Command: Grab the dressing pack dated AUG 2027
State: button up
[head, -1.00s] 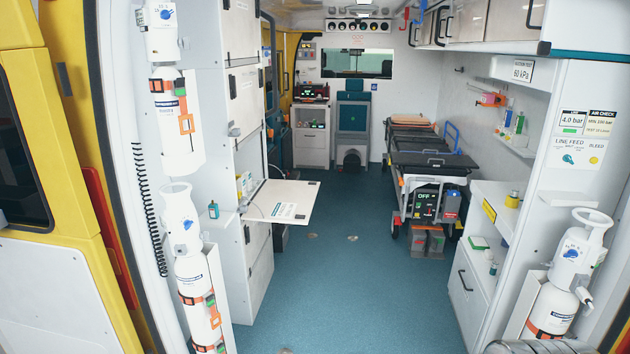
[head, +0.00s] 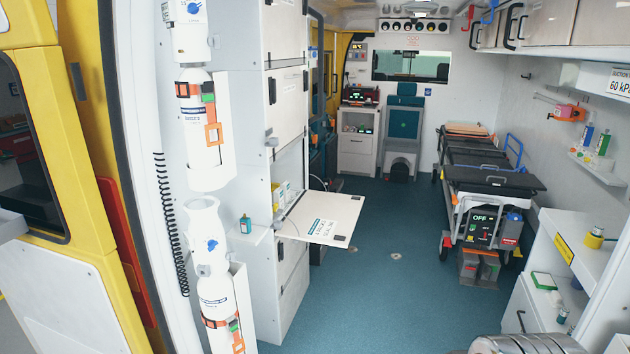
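No pack with a readable AUG 2027 date shows. In the head view, an open locker in the left wall has its white flap (head: 322,218) folded down like a shelf, with a printed label on it. Small yellow and white items (head: 283,194) stand in the locker just behind the flap. They are too small to identify or read, and the locker wall hides part of the inside. My gripper is not in view; a ribbed metal part at the bottom right edge looks like part of my arm.
Oxygen cylinders (head: 207,145) hang on the left partition, with a small teal bottle (head: 246,223) on a ledge beside them. A stretcher (head: 487,180) stands at the right. A worktop (head: 575,250) juts in at the near right.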

aim_at(285, 185)
jog(key=u, duration=0.25)
jog(key=i, duration=1.1)
jog(key=z, duration=0.75)
jog(key=i, duration=1.6)
jog(key=z, duration=0.05)
